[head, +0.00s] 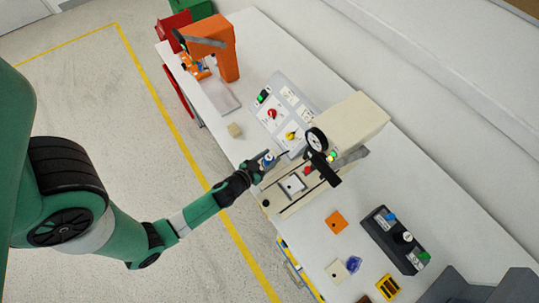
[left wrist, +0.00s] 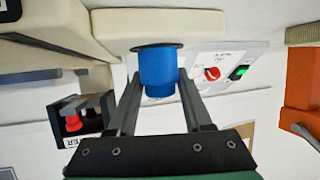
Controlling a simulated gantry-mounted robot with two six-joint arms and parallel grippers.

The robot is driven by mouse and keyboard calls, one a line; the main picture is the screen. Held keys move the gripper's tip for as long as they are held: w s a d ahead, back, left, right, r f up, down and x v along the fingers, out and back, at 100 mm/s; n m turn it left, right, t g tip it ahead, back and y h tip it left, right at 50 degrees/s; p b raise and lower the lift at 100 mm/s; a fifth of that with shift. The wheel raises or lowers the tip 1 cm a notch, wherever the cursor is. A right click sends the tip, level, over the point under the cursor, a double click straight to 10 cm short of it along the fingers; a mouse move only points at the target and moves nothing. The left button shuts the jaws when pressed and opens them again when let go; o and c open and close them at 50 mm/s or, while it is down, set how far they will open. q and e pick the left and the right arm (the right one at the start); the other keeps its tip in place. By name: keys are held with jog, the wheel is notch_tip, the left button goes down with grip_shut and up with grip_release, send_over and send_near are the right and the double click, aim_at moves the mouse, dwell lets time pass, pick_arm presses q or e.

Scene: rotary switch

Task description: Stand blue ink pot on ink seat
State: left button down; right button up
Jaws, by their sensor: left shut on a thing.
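The blue ink pot (head: 268,158) is between the fingers of my left gripper (head: 262,164), beside the beige machine in the head view. In the left wrist view the pot (left wrist: 158,72) is a blue cylinder with a dark, wider rim, and both fingers of the gripper (left wrist: 158,88) press on its sides. It is held clear of the fingers' base. I cannot tell for sure which part is the ink seat; the beige machine base (head: 277,197) carries a pale square plate (head: 292,184). My right gripper is not in view.
The beige machine head (head: 350,122) has a dark wheel (head: 317,139). A switch panel (head: 272,127) with red and yellow knobs stands behind the gripper. An orange tile (head: 336,222), a dark control box (head: 395,240) and a blue object (head: 354,264) lie at lower right.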

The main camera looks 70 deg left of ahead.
pick_arm(q)
jog(key=shift+c, duration=1.6)
grip_release()
jog(key=shift+f, duration=0.15)
jog(key=shift+r+p, duration=0.25)
jog(key=shift+p, duration=0.05)
jog(key=shift+s+d, duration=0.2)
jog(key=shift+s, duration=0.15)
jog(key=b+v, duration=0.3)
jog(key=v, duration=0.7)
jog(key=shift+s+d+f+b, duration=0.1)
jog(key=shift+s+d+b, duration=0.05)
jog(key=shift+b, duration=0.2)
jog(key=shift+s+d+r, duration=0.1)
jog(key=shift+s+r, duration=0.25)
jog(key=shift+r, duration=0.1)
